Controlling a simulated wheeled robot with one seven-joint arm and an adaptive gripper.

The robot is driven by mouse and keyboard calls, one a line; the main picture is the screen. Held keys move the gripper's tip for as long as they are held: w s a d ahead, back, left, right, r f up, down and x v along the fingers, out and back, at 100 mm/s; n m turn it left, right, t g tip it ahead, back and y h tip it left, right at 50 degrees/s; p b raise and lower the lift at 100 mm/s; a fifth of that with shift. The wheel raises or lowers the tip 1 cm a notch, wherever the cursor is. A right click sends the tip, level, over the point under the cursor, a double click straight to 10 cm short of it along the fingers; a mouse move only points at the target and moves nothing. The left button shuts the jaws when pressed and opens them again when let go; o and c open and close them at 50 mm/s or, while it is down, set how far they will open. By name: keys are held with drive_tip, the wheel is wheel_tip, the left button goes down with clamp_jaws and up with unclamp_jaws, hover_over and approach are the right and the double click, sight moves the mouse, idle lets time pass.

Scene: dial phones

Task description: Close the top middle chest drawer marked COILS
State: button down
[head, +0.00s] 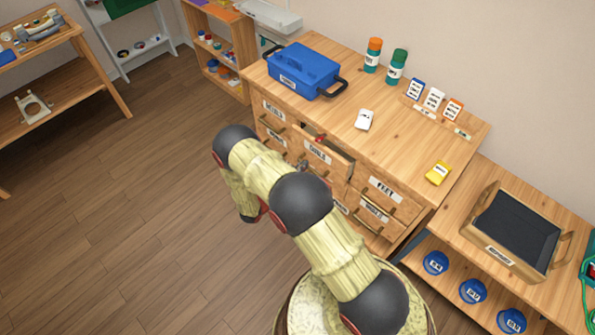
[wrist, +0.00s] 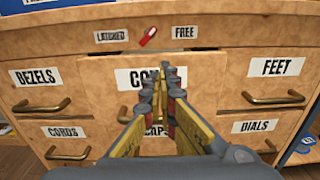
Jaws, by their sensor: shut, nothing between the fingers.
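The COILS drawer (head: 318,152) is the top middle one of the wooden chest. In the head view it stands pulled out, with a dark gap behind its front. In the wrist view its front (wrist: 205,85) fills the middle, its label partly covered by my fingers. My gripper (wrist: 167,78) is shut and empty, its tips in front of this label; I cannot tell whether they touch. In the head view my arm largely hides the gripper. A small red and white lever (wrist: 149,36) sits tilted between the LATCHED and FREE labels above the drawer.
The BEZELS drawer (wrist: 75,72) and FEET drawer (wrist: 290,68) flank it and look closed. A blue toolbox (head: 303,68), bottles, cards and a yellow item (head: 438,173) stand on the chest top. A tray (head: 495,250) is on the right bench. Floor at left is clear.

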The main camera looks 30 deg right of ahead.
sight(322, 149)
drive_tip(key=b+x, duration=0.1)
drive_tip(key=x, duration=0.7)
drive_tip(key=shift+w+d+f+b, duration=0.1)
drive_tip(key=shift+d+b, duration=0.25)
drive_tip(key=shift+d, duration=0.05)
drive_tip(key=shift+b+x, duration=0.3)
drive_tip(key=shift+x, duration=1.1)
drive_tip(key=shift+a, duration=0.1)
